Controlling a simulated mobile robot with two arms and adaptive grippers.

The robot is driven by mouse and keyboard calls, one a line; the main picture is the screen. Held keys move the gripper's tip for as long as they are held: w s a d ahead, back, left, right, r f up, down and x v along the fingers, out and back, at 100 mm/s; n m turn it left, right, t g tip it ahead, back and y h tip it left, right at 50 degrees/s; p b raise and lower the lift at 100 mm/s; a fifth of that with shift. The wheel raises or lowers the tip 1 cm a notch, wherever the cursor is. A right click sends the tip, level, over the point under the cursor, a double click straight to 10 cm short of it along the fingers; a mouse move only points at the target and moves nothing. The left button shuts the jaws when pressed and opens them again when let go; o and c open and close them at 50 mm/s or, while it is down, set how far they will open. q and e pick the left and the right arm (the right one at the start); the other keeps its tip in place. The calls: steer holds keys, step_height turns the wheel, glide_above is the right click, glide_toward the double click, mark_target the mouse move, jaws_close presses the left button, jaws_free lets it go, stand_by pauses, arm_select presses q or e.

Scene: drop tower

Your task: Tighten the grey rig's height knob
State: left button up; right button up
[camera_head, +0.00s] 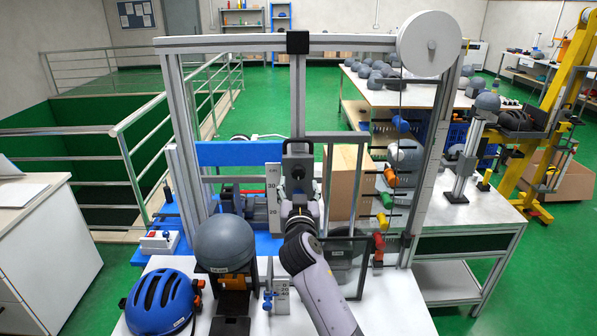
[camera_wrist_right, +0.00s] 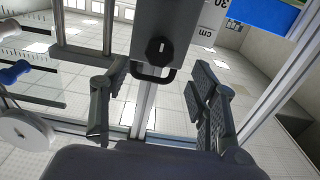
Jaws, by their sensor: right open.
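The grey rig is a tall aluminium frame (camera_head: 181,125) standing on a blue base, with a grey carriage (camera_head: 297,158) on its middle post. A black knob (camera_head: 298,173) sits on the front of the carriage. It shows large in the right wrist view (camera_wrist_right: 159,50), above a black handle (camera_wrist_right: 155,75). A scale marked 30 and 20 (camera_head: 273,185) stands beside the post. My right gripper (camera_head: 299,201) is just in front of and below the knob; its fingers (camera_wrist_right: 160,95) are spread apart with nothing between them in their grasp. My left gripper is out of view.
A grey headform (camera_head: 224,243) and a blue helmet (camera_head: 160,302) are at the front left. A large pale wheel (camera_head: 429,43) tops the frame's right side, with coloured levers (camera_head: 388,174) below it. A cardboard box (camera_head: 345,180) stands behind the right side.

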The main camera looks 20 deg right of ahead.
mark_target(298, 175)
steer(key=p+x, duration=0.1)
steer(key=x, duration=0.5)
steer(key=shift+w+d, duration=0.1)
steer(key=shift+w, duration=0.15)
steer(key=shift+c, duration=0.4)
steer(key=c, duration=1.1)
